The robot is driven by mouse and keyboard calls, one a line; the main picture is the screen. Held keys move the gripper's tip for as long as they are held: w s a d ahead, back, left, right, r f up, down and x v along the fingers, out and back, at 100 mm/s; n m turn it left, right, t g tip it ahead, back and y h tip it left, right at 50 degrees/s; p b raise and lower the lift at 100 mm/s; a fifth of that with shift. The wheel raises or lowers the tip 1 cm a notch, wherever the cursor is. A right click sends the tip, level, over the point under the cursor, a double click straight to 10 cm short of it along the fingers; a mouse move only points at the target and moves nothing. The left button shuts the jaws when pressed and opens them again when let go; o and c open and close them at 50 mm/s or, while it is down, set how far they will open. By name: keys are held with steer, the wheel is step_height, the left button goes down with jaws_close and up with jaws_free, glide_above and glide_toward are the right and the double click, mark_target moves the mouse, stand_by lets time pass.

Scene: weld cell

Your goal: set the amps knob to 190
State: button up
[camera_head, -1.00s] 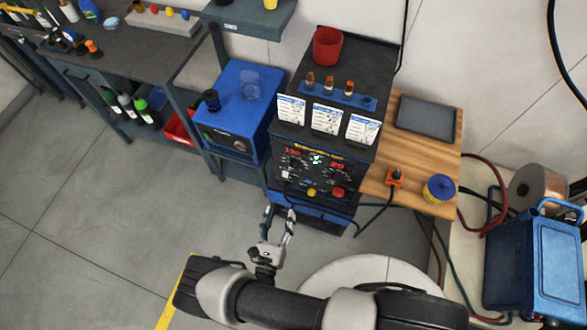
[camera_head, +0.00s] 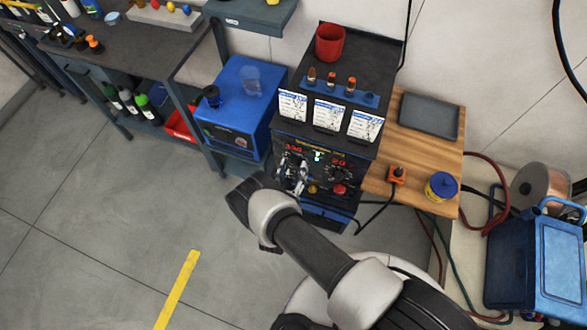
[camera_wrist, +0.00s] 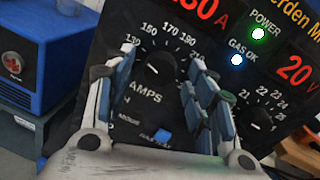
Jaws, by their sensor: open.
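The amps knob (camera_wrist: 158,68) is a black round knob on the welder's dark front panel, with 130, 150, 170 and 190 printed around it. Its pointer direction is hard to make out. The red amps display (camera_wrist: 205,10) above is cut off and shows "30 A". My gripper (camera_wrist: 163,62) is open, its blue-padded fingers on either side of the knob in the wrist view; I cannot tell whether they touch it. In the head view my gripper (camera_head: 292,172) is at the left of the welder panel and hides the amps knob there.
The volts knob (camera_wrist: 257,120) is right of my right finger. The welder (camera_head: 365,60) carries a red cup (camera_head: 329,43) and cards. A blue box (camera_head: 228,110) stands left, a wooden table (camera_head: 425,165) right.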

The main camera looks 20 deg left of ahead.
steer(key=shift+w, duration=0.1)
steer(key=shift+c, duration=0.2)
steer(key=c, duration=1)
steer(key=shift+m, duration=0.3)
steer(key=shift+c, duration=0.2)
steer(key=m+b, duration=0.2)
steer(key=m, duration=0.2)
steer(key=shift+f+b, duration=0.15)
steer(key=shift+b, duration=0.25)
steer(key=m+b, duration=0.2)
steer(key=m, duration=0.2)
steer(key=shift+a+m+t, duration=0.1)
steer(key=shift+m+t, duration=0.2)
steer(key=shift+t, duration=0.1)
steer(key=m+h+b, duration=0.1)
steer(key=m, duration=0.4)
steer(key=shift+a, duration=0.1)
steer(key=m+b, duration=0.1)
steer(key=m, duration=0.3)
steer(key=shift+h, duration=0.4)
steer(key=shift+m, duration=0.5)
